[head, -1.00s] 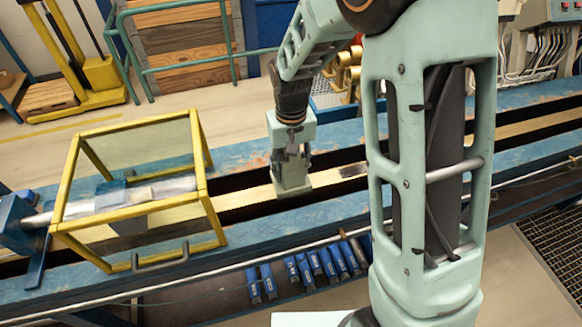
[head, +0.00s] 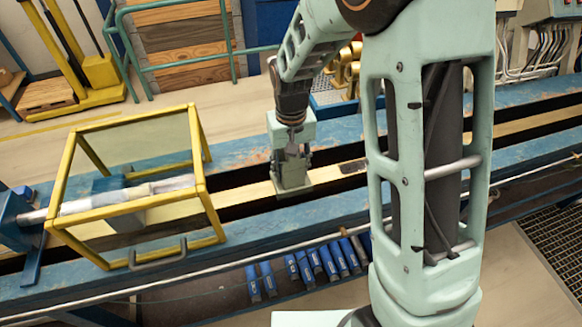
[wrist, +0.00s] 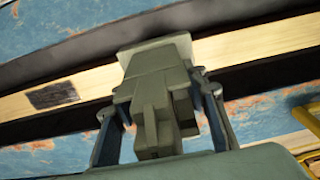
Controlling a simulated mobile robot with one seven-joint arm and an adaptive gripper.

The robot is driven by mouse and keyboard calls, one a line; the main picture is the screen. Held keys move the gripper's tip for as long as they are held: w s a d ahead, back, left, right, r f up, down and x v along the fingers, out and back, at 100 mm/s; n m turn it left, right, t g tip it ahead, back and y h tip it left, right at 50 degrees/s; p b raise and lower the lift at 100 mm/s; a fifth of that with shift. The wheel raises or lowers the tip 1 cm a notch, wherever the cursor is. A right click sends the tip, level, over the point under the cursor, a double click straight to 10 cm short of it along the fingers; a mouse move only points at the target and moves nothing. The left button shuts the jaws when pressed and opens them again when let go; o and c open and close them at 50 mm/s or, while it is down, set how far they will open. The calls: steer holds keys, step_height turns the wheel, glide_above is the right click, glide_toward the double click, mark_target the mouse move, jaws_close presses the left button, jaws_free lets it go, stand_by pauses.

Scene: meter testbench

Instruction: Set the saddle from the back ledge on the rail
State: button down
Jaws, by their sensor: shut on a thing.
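The saddle (wrist: 160,95) is a grey-green stepped block with a flat base, held between the two fingers of my gripper (wrist: 162,140). In the head view my gripper (head: 291,160) points down at the middle of the bench, with the saddle (head: 293,180) below it. The rail (head: 240,194) is a pale yellow strip running along the bench between dark slots. The saddle's base is over the rail or on it; I cannot tell whether they touch. The base hides part of the rail. A dark patch (wrist: 52,95) marks the rail beside the saddle.
A yellow-framed clear guard (head: 203,165) covers the bench's left part, with a silver shaft (head: 170,184) inside. Blue bench beams (head: 240,235) flank the rail. Blue-handled items (head: 310,265) hang along the front. Gold cylinders (head: 346,73) stand behind the bench. Rail is clear between guard and saddle.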

steer(key=shift+f, duration=0.3)
stand_by(0.6)
steer(key=c, duration=1.1)
jaws_free()
steer(key=shift+r+p, duration=3.5)
steer(key=shift+r, duration=1.9)
steer(key=shift+r+p, duration=0.3)
steer(key=shift+r, duration=2.1)
